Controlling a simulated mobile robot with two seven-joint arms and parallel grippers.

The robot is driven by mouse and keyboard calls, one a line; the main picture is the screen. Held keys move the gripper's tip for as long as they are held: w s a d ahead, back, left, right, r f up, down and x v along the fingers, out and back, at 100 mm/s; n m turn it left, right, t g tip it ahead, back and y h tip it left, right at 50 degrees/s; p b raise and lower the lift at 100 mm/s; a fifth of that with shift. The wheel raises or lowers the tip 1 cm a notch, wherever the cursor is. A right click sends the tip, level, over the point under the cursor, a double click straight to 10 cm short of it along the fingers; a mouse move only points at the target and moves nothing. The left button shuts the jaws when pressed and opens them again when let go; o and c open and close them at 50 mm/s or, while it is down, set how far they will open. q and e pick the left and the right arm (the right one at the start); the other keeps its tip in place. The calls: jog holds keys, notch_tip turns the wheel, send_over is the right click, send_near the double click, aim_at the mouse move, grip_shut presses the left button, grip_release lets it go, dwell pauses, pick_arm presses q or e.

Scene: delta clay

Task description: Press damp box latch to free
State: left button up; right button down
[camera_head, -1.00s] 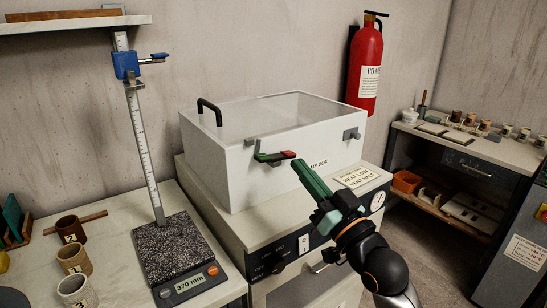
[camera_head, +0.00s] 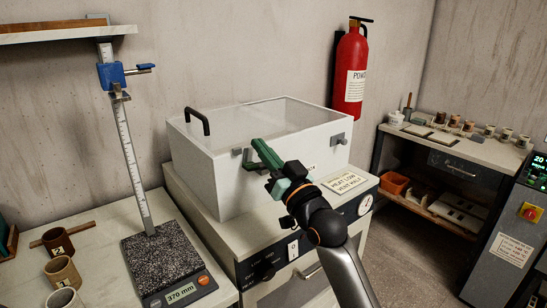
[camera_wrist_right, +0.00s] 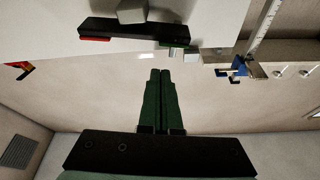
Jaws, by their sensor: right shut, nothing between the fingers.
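The damp box (camera_head: 275,160) is a white box with a clear lid and a black handle, standing on the cabinet. Its latch, a dark bar with one red and one green end, shows in the right wrist view (camera_wrist_right: 132,30). In the head view my right gripper hides most of the latch; a small grey piece shows left of the fingers. My right gripper (camera_head: 258,146) has green fingers, shut and empty, over the latch in the head view. In the right wrist view its fingertips (camera_wrist_right: 160,72) lie just apart from the bar, nearer its green end. My left gripper is out of view.
A second grey catch (camera_head: 338,139) sits at the box's right. A height gauge (camera_head: 130,150) on a speckled base reading 370 mm stands left, with several clay cups nearby. A red extinguisher (camera_head: 351,75) hangs behind. A bench (camera_head: 460,145) with small pots stands right.

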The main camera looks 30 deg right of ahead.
aim_at(257, 166)
jog(key=f, duration=0.3)
jog(key=shift+s+a+f, duration=0.1)
jog(key=shift+a+f, duration=0.05)
jog(key=shift+a, duration=0.1)
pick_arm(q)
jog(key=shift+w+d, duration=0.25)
pick_arm(e)
jog(key=shift+f, duration=0.1)
jog(key=shift+a+f+n+y+b, duration=0.1)
jog(key=shift+f+n+y+b, duration=0.35)
jog(key=shift+n, duration=0.25)
jog(key=shift+f+n, duration=0.1)
jog(key=shift+n, duration=0.4)
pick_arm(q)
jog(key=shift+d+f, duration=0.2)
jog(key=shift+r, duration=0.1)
